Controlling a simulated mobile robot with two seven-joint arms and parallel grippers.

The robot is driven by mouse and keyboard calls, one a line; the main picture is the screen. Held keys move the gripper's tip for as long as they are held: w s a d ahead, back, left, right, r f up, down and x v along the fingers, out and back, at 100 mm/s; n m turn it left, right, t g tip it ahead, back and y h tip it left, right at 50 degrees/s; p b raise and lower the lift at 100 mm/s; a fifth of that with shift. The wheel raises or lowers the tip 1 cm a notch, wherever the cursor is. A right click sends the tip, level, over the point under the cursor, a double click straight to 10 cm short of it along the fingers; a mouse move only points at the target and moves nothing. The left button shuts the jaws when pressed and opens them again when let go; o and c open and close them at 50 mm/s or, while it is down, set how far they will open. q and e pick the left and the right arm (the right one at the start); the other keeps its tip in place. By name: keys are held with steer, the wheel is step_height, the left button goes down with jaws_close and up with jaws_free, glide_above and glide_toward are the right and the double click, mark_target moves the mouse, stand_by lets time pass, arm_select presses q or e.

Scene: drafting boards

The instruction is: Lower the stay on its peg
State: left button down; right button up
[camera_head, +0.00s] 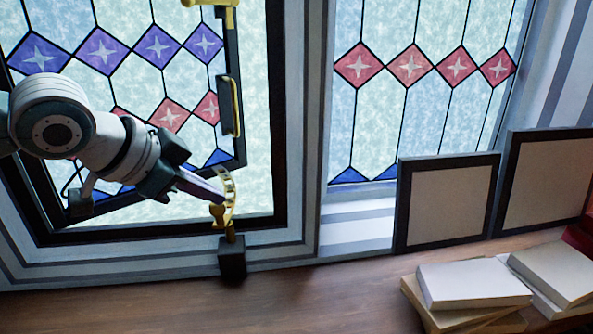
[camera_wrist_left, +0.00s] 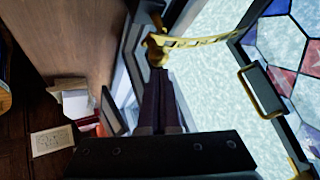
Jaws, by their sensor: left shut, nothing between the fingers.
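The stay (camera_head: 228,184) is a curved brass strip with holes; it runs down from the lower corner of the dark-framed window sash (camera_head: 240,152). A brass knob (camera_head: 218,213) shows at its lower end. The brass peg (camera_head: 231,238) stands on a dark block (camera_head: 232,262) at the sill. The stay's lower end is close by the peg; I cannot tell whether they are engaged. My left gripper (camera_head: 217,198) is shut and empty, its fingertips beside the stay's lower end. The wrist view shows the stay (camera_wrist_left: 210,41) just beyond the fingertips (camera_wrist_left: 156,78). My right gripper is not in view.
A brass-edged handle (camera_head: 229,106) sits on the sash above the stay. Two framed boards (camera_head: 448,203) lean against the wall at right. Books (camera_head: 470,284) lie on the wooden surface (camera_head: 330,300), which is clear between them and the block.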

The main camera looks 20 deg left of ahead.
arm_select(q)
steer(key=shift+f, duration=0.1)
steer(key=shift+s+d+f+b, duration=0.1)
steer(key=shift+d+f+b, duration=0.1)
steer(key=shift+f+b, duration=0.7)
steer(key=shift+s+d+f, duration=0.1)
steer(key=shift+d+f, duration=0.1)
steer(key=shift+f, duration=0.3)
